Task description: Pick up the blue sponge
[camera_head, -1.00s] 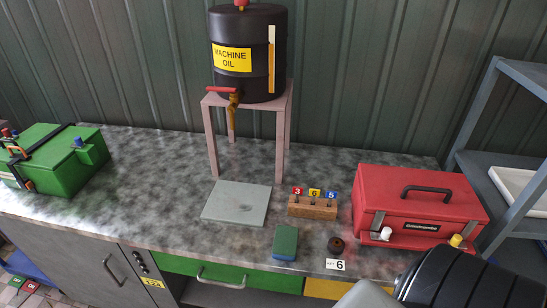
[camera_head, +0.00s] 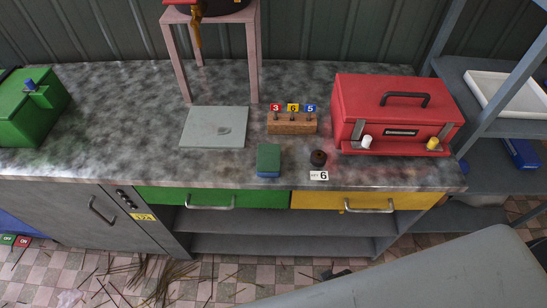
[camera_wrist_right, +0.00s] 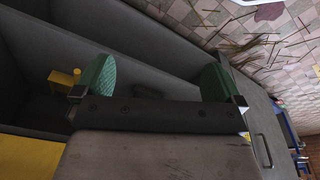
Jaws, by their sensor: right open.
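The sponge (camera_head: 268,160) lies flat near the front edge of the metal worktop, in the middle of the head view. Its top looks dark green and its front side is blue. My right gripper shows in the right wrist view (camera_wrist_right: 158,82), with its two green-padded fingers wide apart and nothing between them. It faces the open shelving under the worktop, and the sponge is not seen there. The right gripper is not visible in the head view, where only a grey arm part of mine shows at lower right. My left gripper is in no view.
Left of the sponge is a grey plate (camera_head: 215,128); behind it a wooden block (camera_head: 292,125) with numbered tags. A dark round knob (camera_head: 318,158) and number 6 card (camera_head: 320,176) are just right. A red toolbox (camera_head: 395,115) stands farther right. Green (camera_head: 160,196) and yellow (camera_head: 320,201) drawers lie below.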

